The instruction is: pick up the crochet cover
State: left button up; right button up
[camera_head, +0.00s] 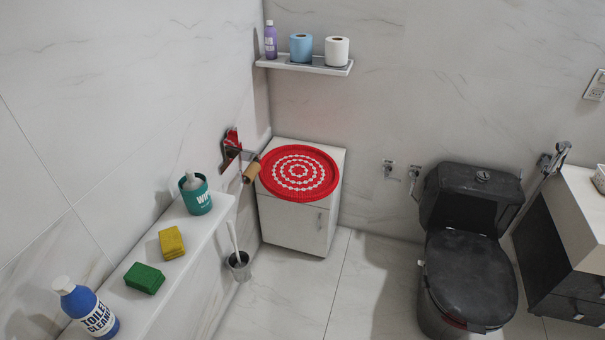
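The crochet cover (300,172) is a round red piece with rings of white pattern. It lies flat on top of a small white cabinet (292,222) in the corner of the room. It covers most of the cabinet top, and its left edge is close to a brown cardboard roll on the wall holder. Neither of my grippers shows in the head view.
A white ledge (192,232) at left holds a wipes tub (196,197), yellow sponge (171,243), green sponge (144,279) and blue cleaner bottle (86,308). A toilet brush (238,262) stands by the cabinet. A black toilet (468,275) is right; a shelf (305,66) hangs above.

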aim_at(296, 173)
jog(key=i+l+u, duration=0.35)
jog(key=i+l, duration=0.15)
jog(key=i+l+u, duration=0.35)
jog(key=i+l, duration=0.25)
jog(key=l, duration=0.1)
